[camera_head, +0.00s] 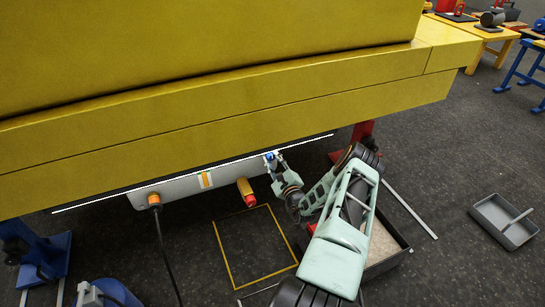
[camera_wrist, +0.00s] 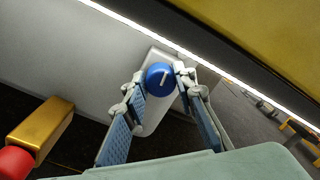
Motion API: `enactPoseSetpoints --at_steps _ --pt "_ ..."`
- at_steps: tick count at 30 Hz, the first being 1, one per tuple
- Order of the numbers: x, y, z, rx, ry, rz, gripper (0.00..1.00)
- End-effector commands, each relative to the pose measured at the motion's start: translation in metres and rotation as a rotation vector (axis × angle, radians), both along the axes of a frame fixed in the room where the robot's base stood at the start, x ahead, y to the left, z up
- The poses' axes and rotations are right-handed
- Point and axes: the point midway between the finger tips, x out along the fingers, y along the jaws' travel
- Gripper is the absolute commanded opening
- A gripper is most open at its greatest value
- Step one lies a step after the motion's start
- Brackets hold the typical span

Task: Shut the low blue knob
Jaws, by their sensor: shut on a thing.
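In the head view my gripper (camera_head: 272,164) reaches up to the panel's right end. The knob's rear side is hidden.
The yellow boom (camera_head: 220,100) hangs close above. Left of the knob an orange block with a red end (camera_head: 246,192) juts out, and a cable hangs from an orange fitting (camera_head: 154,200). A grey tray (camera_head: 505,220) lies on the floor at right.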

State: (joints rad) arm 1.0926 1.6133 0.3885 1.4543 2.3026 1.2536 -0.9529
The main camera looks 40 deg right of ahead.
Motion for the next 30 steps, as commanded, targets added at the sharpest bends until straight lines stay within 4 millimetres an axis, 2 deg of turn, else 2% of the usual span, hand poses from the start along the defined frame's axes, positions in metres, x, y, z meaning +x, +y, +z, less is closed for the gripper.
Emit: enactPoseSetpoints --at_steps 30 --pt "0.0002 -0.0001 -0.0018 -0.939 0.226 0.001 0.01"
